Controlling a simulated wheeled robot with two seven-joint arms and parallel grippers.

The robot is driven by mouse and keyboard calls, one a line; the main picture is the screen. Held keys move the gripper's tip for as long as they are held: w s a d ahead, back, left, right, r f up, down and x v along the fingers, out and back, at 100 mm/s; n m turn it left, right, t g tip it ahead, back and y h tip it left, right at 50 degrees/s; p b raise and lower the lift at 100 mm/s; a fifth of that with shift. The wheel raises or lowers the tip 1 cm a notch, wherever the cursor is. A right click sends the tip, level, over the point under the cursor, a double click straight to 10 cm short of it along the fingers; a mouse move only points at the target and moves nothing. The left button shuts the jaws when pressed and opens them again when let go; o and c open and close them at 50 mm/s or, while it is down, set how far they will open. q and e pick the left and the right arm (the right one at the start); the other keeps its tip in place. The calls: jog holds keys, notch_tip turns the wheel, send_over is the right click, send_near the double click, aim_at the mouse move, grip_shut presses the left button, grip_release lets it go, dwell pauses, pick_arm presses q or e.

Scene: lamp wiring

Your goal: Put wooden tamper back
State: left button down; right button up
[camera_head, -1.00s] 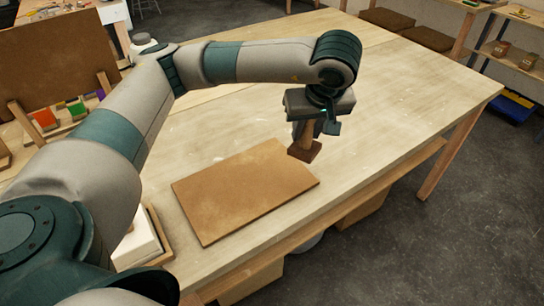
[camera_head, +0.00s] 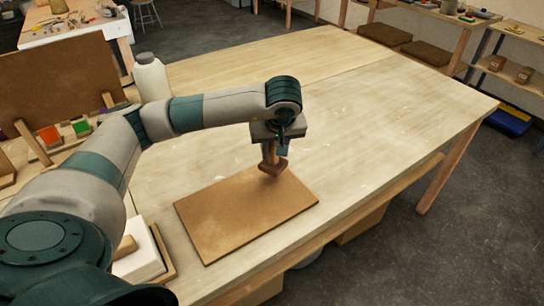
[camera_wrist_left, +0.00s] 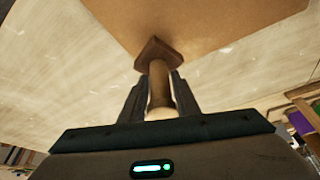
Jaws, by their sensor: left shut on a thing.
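The wooden tamper (camera_head: 272,163) has a light handle and a darker square foot. My left gripper (camera_head: 270,145) is shut on its handle and holds it, foot down, over the far edge of the brown board (camera_head: 225,220). In the left wrist view the tamper's handle (camera_wrist_left: 160,85) is between the fingers of the left gripper (camera_wrist_left: 160,97), and its foot points away toward the board (camera_wrist_left: 215,22). I cannot tell whether the foot touches the board. My right gripper is not in view.
A white block (camera_head: 140,262) in a wooden tray lies left of the board. A white bottle (camera_head: 151,78) stands behind my arm. An upright brown panel (camera_head: 55,85) with coloured pieces near it is at the left. The table's right side (camera_head: 390,110) is clear.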

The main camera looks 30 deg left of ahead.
aim_at(272, 160)
pick_arm(q)
jog(key=shift+w+a+f, duration=0.1)
jog(key=shift+a+f, duration=0.1)
jog(key=shift+a, duration=0.05)
jog(key=shift+f+p, duration=0.9)
jog(key=shift+f, duration=1.05)
